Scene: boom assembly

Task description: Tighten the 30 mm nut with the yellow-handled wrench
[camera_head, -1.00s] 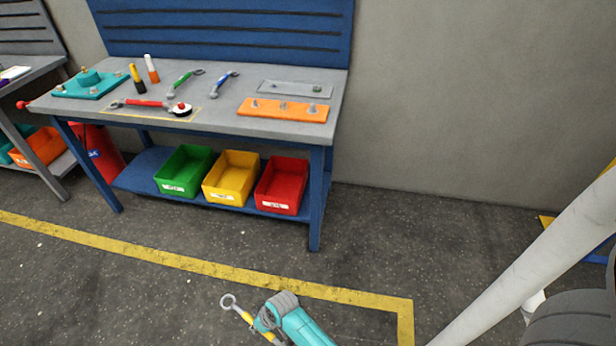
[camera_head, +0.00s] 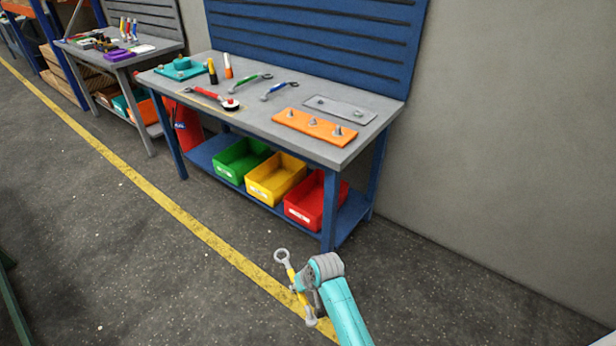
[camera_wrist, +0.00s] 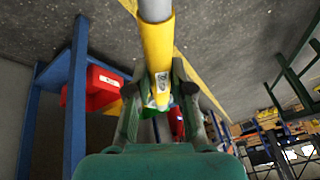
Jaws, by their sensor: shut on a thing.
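The yellow-handled wrench (camera_head: 290,275) is in my gripper (camera_head: 303,286), held above the floor in front of the workbench. Its grey ring end points up and left in the head view. In the wrist view its yellow handle (camera_wrist: 157,50) stands between the two fingers of my gripper (camera_wrist: 157,90), which are shut on it. Several nuts or bolts stand on the orange plate (camera_head: 300,124) on the workbench (camera_head: 255,125). I cannot tell from here which of them is the 30 mm nut.
Green-handled (camera_head: 248,81) and blue-handled (camera_head: 279,90) wrenches, a red torque wrench (camera_head: 208,95), a grey plate (camera_head: 345,107) and a teal fixture (camera_head: 180,70) lie on the bench. Green, yellow and red bins (camera_head: 305,215) sit on its lower shelf. The floor in front is clear.

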